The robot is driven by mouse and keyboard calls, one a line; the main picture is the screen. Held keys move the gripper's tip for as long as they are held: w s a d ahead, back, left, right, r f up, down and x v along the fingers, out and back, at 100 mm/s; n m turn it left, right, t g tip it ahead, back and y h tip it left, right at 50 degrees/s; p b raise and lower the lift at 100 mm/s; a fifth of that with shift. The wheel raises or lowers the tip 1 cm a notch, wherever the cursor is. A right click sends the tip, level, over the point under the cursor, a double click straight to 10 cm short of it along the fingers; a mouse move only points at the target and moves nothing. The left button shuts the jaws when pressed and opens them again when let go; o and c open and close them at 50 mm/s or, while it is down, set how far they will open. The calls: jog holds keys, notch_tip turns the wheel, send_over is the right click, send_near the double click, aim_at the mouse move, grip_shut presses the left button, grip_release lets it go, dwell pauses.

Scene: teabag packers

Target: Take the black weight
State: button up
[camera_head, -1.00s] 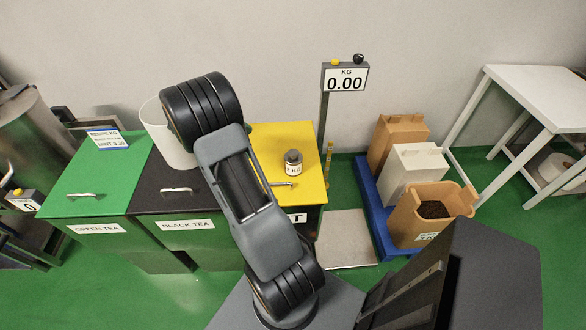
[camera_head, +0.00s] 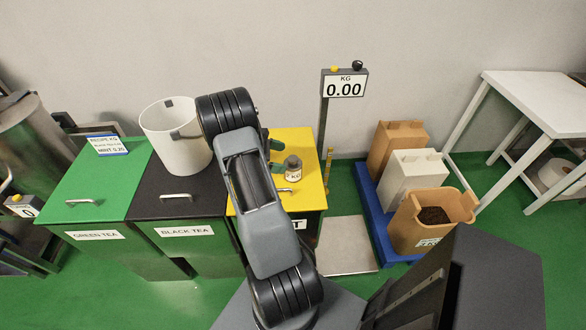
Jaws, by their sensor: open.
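The weight (camera_head: 293,170) is a dark grey, knobbed cylinder with a pale label ending in KG. It stands upright on the yellow bin lid (camera_head: 310,150). My gripper (camera_head: 280,157) is just left of the weight, partly hidden behind my arm. Its dark green fingers show at the arm's right edge, apart from each other and pointing toward the weight. Nothing shows between them. I cannot tell whether a finger touches the weight.
A white bucket (camera_head: 172,150) stands on the black tea bin (camera_head: 150,200), left of my arm. The green tea bin (camera_head: 75,185) is farther left. A scale display (camera_head: 344,84) reading 0.00 rises behind the yellow bin. Paper bags (camera_head: 415,168) stand on a blue pallet (camera_head: 370,200) at right.

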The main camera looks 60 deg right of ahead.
aim_at(293, 157)
jog(key=shift+p+x, duration=0.65)
jog(key=shift+x, duration=1.95)
grip_shut()
jog(key=shift+w+r, duration=0.1)
jog(key=shift+r, duration=0.05)
